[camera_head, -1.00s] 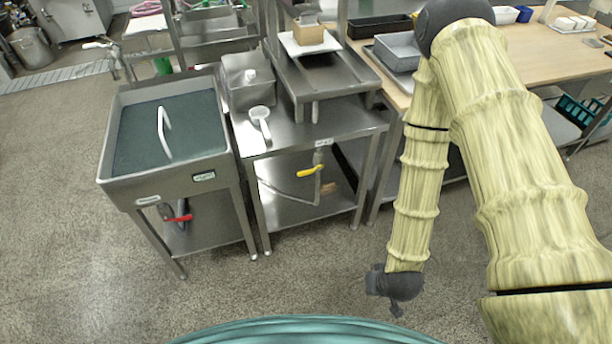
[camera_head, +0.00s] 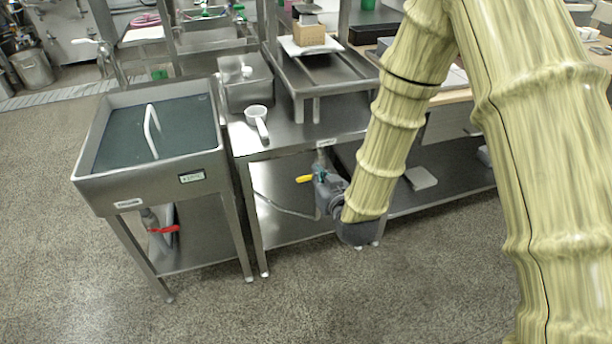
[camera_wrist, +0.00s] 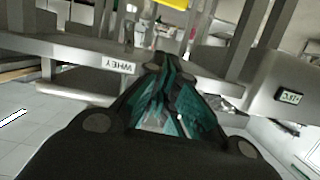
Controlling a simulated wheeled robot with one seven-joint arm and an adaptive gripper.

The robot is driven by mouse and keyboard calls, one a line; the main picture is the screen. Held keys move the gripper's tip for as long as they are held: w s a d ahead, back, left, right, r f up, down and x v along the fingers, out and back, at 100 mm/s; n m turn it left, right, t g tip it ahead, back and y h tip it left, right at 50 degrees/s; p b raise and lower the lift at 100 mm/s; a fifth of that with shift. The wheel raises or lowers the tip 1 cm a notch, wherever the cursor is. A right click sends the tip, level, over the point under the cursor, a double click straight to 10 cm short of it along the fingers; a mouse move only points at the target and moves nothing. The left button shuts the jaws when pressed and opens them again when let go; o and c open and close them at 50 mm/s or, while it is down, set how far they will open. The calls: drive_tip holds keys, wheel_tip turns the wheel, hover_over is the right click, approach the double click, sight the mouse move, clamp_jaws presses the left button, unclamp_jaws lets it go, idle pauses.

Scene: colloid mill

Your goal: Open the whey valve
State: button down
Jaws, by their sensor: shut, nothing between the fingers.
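The whey valve's yellow handle (camera_head: 304,178) shows under the middle steel table in the head view. My gripper (camera_head: 322,182) is just right of the handle, below the table's front edge, and hides most of the valve body. In the wrist view, which is upside down, the WHEY label (camera_wrist: 115,67) is on the table rail, and a yellow piece (camera_wrist: 174,4) at the top edge looks like the handle. There my gripper (camera_wrist: 163,62) has its fingertips together and nothing held. Whether it touches the handle cannot be told.
A steel sink table (camera_head: 150,185) stands at the left, with a red-handled valve (camera_head: 163,229) underneath. A white scoop (camera_head: 257,120) lies on the middle table (camera_head: 290,138). Table legs and a lower shelf (camera_head: 285,232) surround the valve. The floor in front is clear.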

drive_tip(key=shift+w+f, duration=0.1)
drive_tip(key=b, duration=0.1)
hover_over(305, 178)
drive_tip(key=s, duration=0.1)
wheel_tip(305, 178, down, 2)
drive_tip(key=f, duration=0.4)
drive_tip(key=shift+s+d+f+b, duration=0.15)
drive_tip(key=shift+d+b, duration=0.1)
drive_tip(key=shift+b, duration=0.15)
drive_tip(key=shift+f, duration=0.1)
